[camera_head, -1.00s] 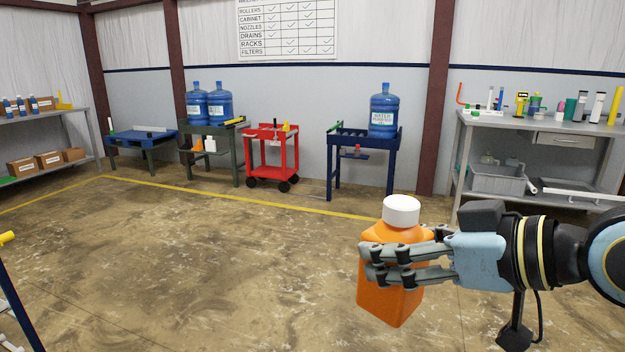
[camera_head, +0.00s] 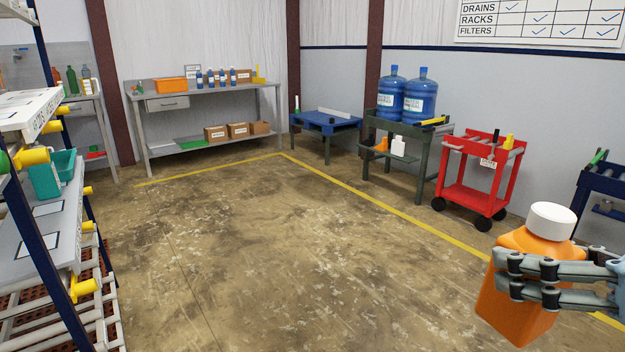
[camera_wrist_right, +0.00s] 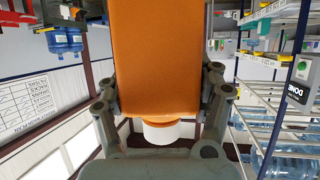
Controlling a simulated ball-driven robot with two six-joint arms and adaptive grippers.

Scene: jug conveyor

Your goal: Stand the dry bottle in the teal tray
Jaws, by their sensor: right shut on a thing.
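An orange square bottle with a white cap (camera_head: 518,322) is at the lower right of the head view, upright with a slight tilt. My right gripper (camera_head: 508,278) is shut around its middle and holds it above the floor. In the right wrist view the orange bottle (camera_wrist_right: 155,60) fills the space between the fingers, cap downward in the picture. I cannot tell from its look whether it is dry. A teal tray (camera_head: 46,180) is on a shelf of the rack at the far left, apart from the bottle. Its inside is mostly hidden. My left gripper is not in view.
The rack (camera_head: 52,262) with yellow-ended rails stands at the left edge. A grey workbench (camera_head: 190,97), a blue table (camera_head: 328,122), a green cart with water jugs (camera_head: 412,130) and a red cart (camera_head: 470,198) line the walls. The middle floor is clear.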

